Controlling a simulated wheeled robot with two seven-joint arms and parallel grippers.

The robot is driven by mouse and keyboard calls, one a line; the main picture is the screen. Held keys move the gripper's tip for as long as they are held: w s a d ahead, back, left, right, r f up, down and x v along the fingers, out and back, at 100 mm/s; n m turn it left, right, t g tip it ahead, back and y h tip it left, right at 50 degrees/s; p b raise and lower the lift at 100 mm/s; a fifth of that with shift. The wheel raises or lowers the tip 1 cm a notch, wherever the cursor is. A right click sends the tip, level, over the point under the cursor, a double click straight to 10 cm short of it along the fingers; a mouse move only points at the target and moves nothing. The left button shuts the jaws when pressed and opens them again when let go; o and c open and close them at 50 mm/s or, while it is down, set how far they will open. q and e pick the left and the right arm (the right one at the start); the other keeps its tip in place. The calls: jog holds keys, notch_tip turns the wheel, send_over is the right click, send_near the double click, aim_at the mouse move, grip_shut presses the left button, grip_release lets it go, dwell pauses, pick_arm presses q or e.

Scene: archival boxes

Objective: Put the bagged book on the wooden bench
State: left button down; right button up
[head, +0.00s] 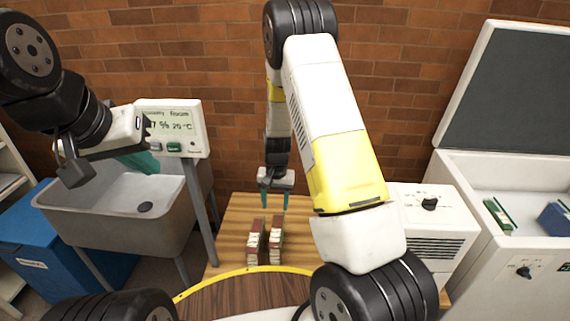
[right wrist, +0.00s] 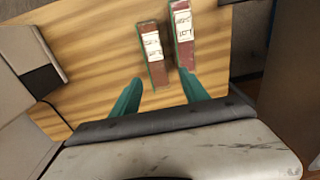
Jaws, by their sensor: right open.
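The wooden bench (head: 233,222) stands in the middle; its striped top fills much of the right wrist view (right wrist: 95,45). Two narrow reddish-brown books with white labels, a left one (head: 255,243) and a right one (head: 275,240), are on it. They show in the right wrist view as the left book (right wrist: 153,60) and right book (right wrist: 182,35). I cannot tell whether either is bagged. My right gripper (head: 275,201) is open and empty above the bench, its teal fingers (right wrist: 160,95) just short of the books. My left gripper (head: 140,162) is over the sink; its finger gap is unclear.
An open white chest (head: 470,185) at right holds a green item (head: 498,216) and a blue item (head: 555,219). A white box with a knob (head: 430,222) stands beside the bench. A grey sink (head: 90,225), a display panel (head: 172,128) and a blue bin (head: 45,250) are left.

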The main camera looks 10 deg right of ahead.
jog(key=s+r+n+t+y, duration=0.1)
jog(key=s+r, duration=0.2)
jog(key=r, duration=0.9)
jog(key=s+r+t+y, duration=0.1)
jog(key=s+r+t, duration=0.15)
jog(key=r, duration=0.85)
jog(key=s+d+r+n+t, duration=0.1)
jog(key=s+r, duration=0.5)
jog(key=s, duration=0.3)
jog(key=s+d+r+n+t, duration=0.1)
jog(key=s+d+r, duration=0.1)
jog(key=s+r, duration=0.5)
jog(key=shift+s+d+n, duration=0.15)
jog(key=shift+s+n, duration=0.15)
jog(key=shift+s, duration=1.1)
jog(key=shift+r, duration=0.1)
